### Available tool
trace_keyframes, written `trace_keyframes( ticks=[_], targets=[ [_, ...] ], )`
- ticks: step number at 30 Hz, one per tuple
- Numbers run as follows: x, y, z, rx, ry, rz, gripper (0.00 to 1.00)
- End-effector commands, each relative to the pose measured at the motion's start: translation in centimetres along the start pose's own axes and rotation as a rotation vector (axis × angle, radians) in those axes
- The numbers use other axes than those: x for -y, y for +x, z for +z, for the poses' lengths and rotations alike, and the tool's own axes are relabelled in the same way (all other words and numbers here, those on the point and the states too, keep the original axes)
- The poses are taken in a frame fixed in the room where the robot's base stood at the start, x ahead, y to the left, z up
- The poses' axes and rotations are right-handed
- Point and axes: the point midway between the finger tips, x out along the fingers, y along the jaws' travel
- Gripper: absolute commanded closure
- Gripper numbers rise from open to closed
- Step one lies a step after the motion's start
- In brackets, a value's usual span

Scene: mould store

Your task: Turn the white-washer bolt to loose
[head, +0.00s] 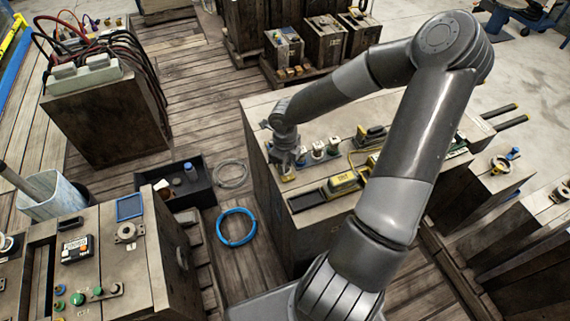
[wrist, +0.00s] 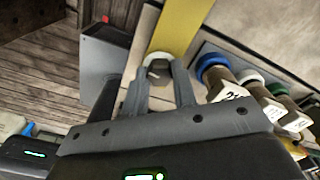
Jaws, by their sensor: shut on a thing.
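The white-washer bolt (wrist: 157,63) shows in the wrist view as a grey head ringed by a whitish washer, at the end of a yellow strip (wrist: 186,22). My gripper (wrist: 159,78) has one finger on each side of the bolt head and is shut on it. In the head view my gripper (head: 287,163) points down at the near left part of the wooden bench (head: 268,118). The bolt is hidden there beneath it. I cannot read any loose or tight mark or the bolt's turn angle.
Close right of my gripper stand labelled pieces with a blue ring (wrist: 212,61), a white ring (wrist: 249,77) and a green ring (wrist: 274,86). A yellow-and-black device (head: 343,182) lies on the bench. A black bin (head: 177,185) and blue hose coil (head: 237,227) are on the floor.

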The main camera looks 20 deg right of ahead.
Motion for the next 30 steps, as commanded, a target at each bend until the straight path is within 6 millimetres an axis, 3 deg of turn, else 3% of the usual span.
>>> trace_keyframes(
  ticks=[21, 22, 30],
  targets=[
    [-0.12, 0.13, -0.10, -0.002, -0.067, 0.004, 0.98],
    [-0.12, 0.14, -0.10, -0.002, -0.067, 0.004, 0.74],
    [-0.06, 0.07, -0.05, -0.002, -0.067, 0.002, 0.53]
  ],
)
